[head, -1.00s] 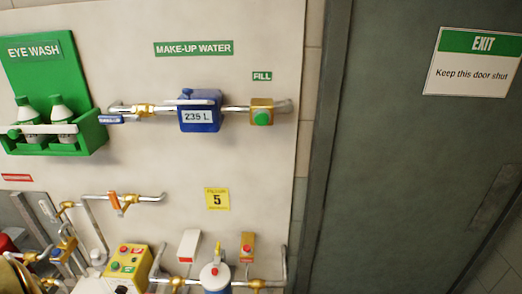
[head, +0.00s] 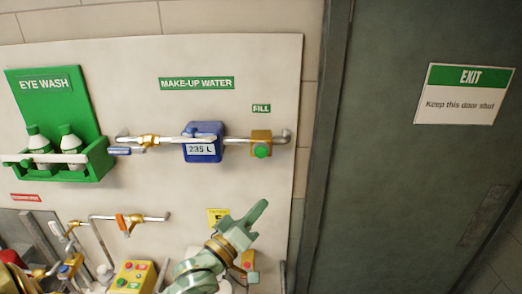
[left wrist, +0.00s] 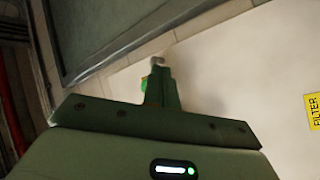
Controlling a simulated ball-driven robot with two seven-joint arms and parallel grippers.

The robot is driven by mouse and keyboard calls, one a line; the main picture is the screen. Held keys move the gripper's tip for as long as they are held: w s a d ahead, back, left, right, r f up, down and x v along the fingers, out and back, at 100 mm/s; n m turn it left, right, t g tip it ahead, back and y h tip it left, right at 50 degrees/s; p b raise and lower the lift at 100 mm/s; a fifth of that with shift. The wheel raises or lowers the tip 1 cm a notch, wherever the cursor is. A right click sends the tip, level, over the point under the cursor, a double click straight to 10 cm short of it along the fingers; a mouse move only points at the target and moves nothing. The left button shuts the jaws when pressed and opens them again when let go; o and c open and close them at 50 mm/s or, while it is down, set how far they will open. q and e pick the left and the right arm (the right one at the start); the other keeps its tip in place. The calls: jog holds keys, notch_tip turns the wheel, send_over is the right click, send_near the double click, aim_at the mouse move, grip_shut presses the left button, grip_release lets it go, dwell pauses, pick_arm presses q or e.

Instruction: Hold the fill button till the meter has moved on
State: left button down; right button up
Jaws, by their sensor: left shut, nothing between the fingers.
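The fill button (head: 261,151) is a round green button on a yellow box, under a small green FILL sign (head: 261,108). The meter (head: 203,143) is a blue box left of it on the same pipe; its display seems to read 235 L. My left gripper (head: 260,207) is shut and empty, below the button in the head view and apart from it in the picture. In the left wrist view its shut fingers (left wrist: 161,92) point toward a pipe end and mostly hide what lies behind them.
The pale panel also carries an eye wash shelf (head: 95,162) with bottles at the left. Pipes, an orange-handled valve (head: 122,222) and a yellow button box (head: 133,275) sit lower down. A grey door (head: 410,180) with an EXIT sign (head: 466,94) stands at the right.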

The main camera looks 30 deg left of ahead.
pick_arm(q)
notch_tip(320, 180, up, 8)
jog(key=s+d+n+t+h, duration=0.1)
jog(key=s+n+t, duration=0.1)
jog(key=n, duration=0.2)
jog(key=shift+s+d+r+n, duration=0.2)
jog(key=shift+s+n, duration=0.1)
jog(key=shift+s, duration=0.05)
jog(key=b, duration=0.2)
send_near(261, 152)
jog(key=w+d+r, duration=0.3)
jog(key=w+d, duration=0.1)
jog(key=shift+w+a, duration=0.45)
jog(key=shift+a, duration=0.2)
jog(key=shift+w, duration=0.1)
dwell(0.9)
jog(key=shift+w+a+p, duration=0.25)
jog(key=shift+w+p, duration=0.05)
jog(key=shift+p, duration=0.05)
